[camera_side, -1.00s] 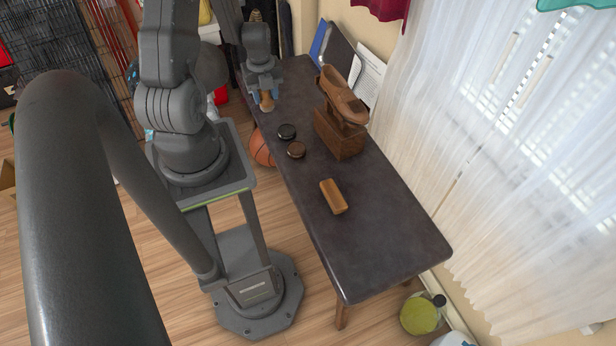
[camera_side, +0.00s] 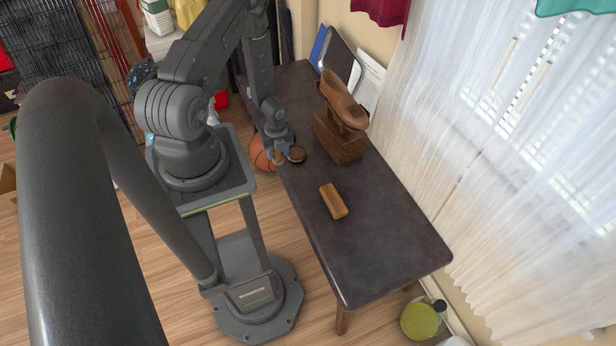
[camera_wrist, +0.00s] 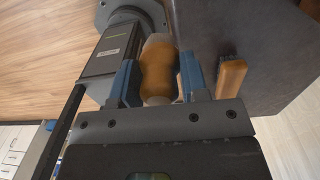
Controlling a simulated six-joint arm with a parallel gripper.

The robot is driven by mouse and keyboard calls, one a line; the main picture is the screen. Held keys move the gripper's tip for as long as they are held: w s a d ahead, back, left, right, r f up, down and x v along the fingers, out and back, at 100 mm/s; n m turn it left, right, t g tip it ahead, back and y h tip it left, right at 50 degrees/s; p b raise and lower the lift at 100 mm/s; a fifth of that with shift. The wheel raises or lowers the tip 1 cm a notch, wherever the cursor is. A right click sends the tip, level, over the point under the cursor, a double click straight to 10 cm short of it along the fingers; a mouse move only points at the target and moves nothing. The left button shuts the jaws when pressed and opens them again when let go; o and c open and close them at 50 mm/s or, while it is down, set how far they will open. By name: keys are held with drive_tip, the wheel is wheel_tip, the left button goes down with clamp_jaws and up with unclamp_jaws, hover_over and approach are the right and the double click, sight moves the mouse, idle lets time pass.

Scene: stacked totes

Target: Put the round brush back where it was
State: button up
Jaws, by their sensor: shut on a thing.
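My gripper (camera_side: 278,153) is shut on the round brush, just over the left edge of the dark table (camera_side: 385,245). In the wrist view the round brush (camera_wrist: 160,70) is an orange-brown waisted wooden piece with pale ends, between the blue fingers of my gripper (camera_wrist: 160,78). In the side view my gripper hides most of the brush. I cannot tell whether it touches the table.
The table's near end is clear.

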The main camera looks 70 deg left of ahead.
drive_tip(key=w+d+f, duration=0.1)
drive_tip(key=w+f, duration=0.1)
drive_tip(key=w, duration=0.1)
drive_tip(key=w+d+f, duration=0.4)
drive_tip(key=w, duration=0.1)
drive_tip(key=shift+w, duration=0.3)
drive_tip(key=shift+f, duration=2)
drive_tip(key=o, duration=1)
drive_tip(key=shift+a+f, duration=0.1)
